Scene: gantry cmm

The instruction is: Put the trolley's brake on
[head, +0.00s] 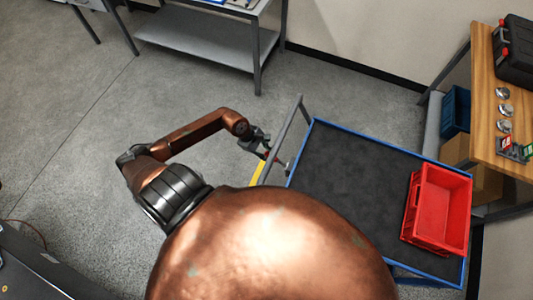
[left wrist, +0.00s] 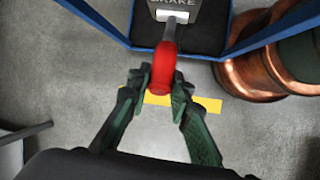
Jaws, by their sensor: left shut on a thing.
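The trolley (head: 340,180) has a blue frame, a dark mat and a grey push handle (head: 281,138) at its left end. In the left wrist view, a grey plate (left wrist: 190,6) with the word BRAKE carries a metal lever with a red knob (left wrist: 164,62). My left gripper (left wrist: 157,90) is shut on the red knob, a dark green finger on each side of it. In the head view, my left gripper (head: 266,150) is at the trolley's handle end, and the lever is mostly hidden there. My right gripper is not in view.
A red crate (head: 438,212) stands on the trolley's right side. A wooden bench (head: 485,120) with a black case (head: 514,50) is to the right, and a grey shelf table (head: 205,45) stands at the back. Yellow floor tape (left wrist: 209,104) lies below the gripper. The floor at left is open.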

